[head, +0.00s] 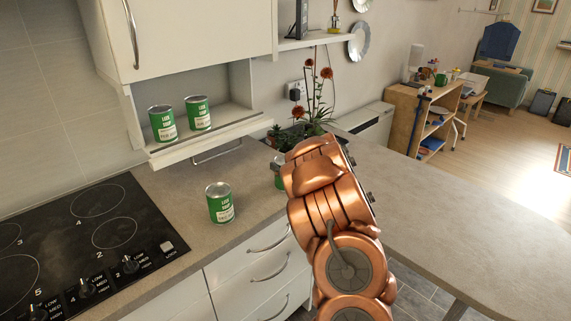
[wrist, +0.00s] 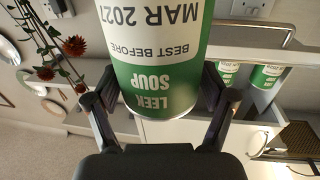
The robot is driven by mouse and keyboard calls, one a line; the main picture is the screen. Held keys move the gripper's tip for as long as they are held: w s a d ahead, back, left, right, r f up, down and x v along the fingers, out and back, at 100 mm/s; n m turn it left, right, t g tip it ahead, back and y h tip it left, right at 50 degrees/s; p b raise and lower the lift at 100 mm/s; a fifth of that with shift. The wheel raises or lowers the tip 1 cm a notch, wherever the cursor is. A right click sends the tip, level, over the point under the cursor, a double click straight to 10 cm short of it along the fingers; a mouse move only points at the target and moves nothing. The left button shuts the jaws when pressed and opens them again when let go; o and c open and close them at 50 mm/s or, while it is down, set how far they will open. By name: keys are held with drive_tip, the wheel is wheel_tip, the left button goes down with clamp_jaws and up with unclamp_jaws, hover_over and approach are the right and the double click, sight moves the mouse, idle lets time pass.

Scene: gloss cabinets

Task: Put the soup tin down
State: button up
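A green and white leek soup tin (wrist: 158,72) fills the middle of the wrist view, its label upside down there. My gripper (wrist: 160,88) has one dark finger against each side of it and is shut on it. In the head view my copper arm hides the gripper and most of this tin; a green sliver (head: 278,178) beside the arm appears to be part of it. Whether its base touches the counter is hidden. Another green soup tin (head: 220,203) stands upright on the grey counter (head: 190,187), left of my arm.
Two more green tins, one on the left (head: 162,123) and one on the right (head: 198,113), stand on the low shelf (head: 215,132). A black hob (head: 90,240) lies left. A plant with red flowers (head: 318,110) stands behind my arm. The counter to the right (head: 460,215) is clear.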

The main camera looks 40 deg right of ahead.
drive_tip(key=shift+o, duration=1.1)
